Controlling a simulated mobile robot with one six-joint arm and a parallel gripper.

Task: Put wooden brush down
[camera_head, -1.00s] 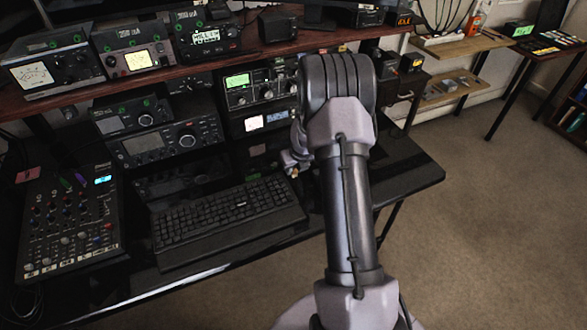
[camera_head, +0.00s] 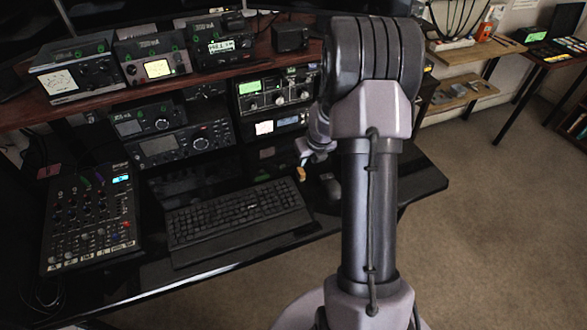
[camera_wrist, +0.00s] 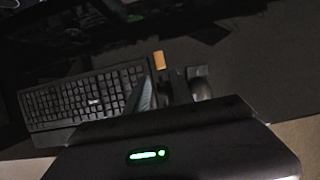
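The wooden brush (camera_head: 301,173) shows as a small orange-brown block at the tip of my gripper, beside the right end of the keyboard. It also shows in the wrist view (camera_wrist: 159,60), just past the dark fingers. My gripper (camera_wrist: 166,84) appears closed around it, with most of the brush hidden by the fingers. In the head view my gripper (camera_head: 308,163) is partly hidden behind my arm. The brush appears to be held above the black desk (camera_head: 415,180); its exact height is hard to tell.
A black keyboard (camera_head: 240,213) lies left of my gripper, and a dark mouse (camera_wrist: 199,82) lies to its right. A mixer (camera_head: 90,222) stands at the far left. Radios (camera_head: 275,95) and a reddish shelf (camera_head: 40,108) stand behind. The desk's right end looks clear.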

